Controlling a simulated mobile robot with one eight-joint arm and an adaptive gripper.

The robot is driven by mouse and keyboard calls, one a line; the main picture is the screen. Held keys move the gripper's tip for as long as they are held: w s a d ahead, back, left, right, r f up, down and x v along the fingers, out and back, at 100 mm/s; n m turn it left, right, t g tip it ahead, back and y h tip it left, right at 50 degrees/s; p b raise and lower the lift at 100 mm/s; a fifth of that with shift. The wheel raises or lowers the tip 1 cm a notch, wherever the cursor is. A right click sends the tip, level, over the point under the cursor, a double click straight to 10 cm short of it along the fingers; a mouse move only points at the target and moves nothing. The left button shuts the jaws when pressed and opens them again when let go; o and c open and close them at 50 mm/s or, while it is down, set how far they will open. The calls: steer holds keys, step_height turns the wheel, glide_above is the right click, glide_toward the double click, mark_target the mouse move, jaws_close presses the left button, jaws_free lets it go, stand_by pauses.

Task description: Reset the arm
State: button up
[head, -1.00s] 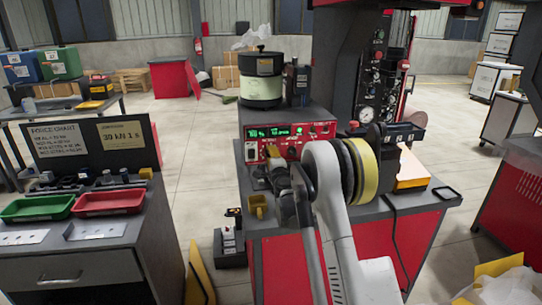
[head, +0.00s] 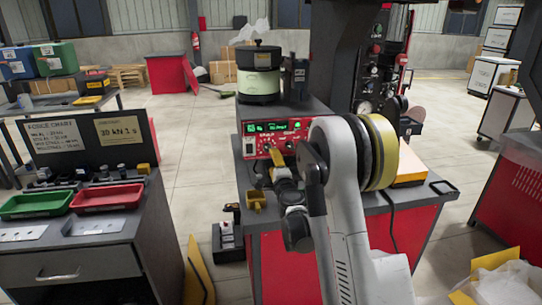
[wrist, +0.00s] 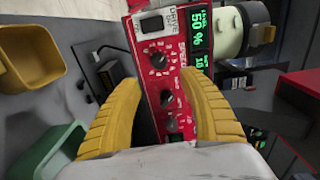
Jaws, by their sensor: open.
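My gripper (wrist: 165,105) has two yellow ribbed fingers, spread apart and empty in the wrist view. It faces the red control panel (wrist: 178,75), whose black knobs show between and above the fingers. I cannot tell how close the fingertips are to the knobs. In the head view my gripper (head: 276,158) is small and partly hidden by my wrist, just in front of the red panel (head: 250,146). Green digits are lit on the panel. My arm is bent, reaching forward over the bench.
The bowl feeder (head: 259,75) stands on the control box, beside a dark unit (head: 298,78). A yellow cup (head: 256,201) is at the bench's left edge. A green tray (head: 36,203) and a red tray (head: 107,197) lie on the left cabinet.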

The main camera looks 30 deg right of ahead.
steer(key=shift+v, duration=1)
steer(key=s+a+r+n+y, duration=0.2)
steer(key=a+r+n+y, duration=0.15)
steer(key=a, duration=0.25)
steer(key=s+a+r+n+y, duration=0.2)
steer(key=a+r+n, duration=0.2)
steer(key=a+r, duration=0.15)
steer(key=s+a+r+n+g+y, duration=0.1)
steer(key=s+a+n+g+y, duration=0.25)
steer(key=s+a+n, duration=0.5)
steer(key=s+a+f+n+g+h, duration=0.1)
steer(key=s+f+n+g+h, duration=0.1)
steer(key=s, duration=1.1)
steer(key=s+f+n+g+h, duration=0.2)
steer(key=s+f+g, duration=0.3)
steer(key=s, duration=0.8)
steer(key=shift+s+a+f+n, duration=0.3)
steer(key=shift+a+f+n, duration=0.05)
steer(key=shift+f+n, duration=0.25)
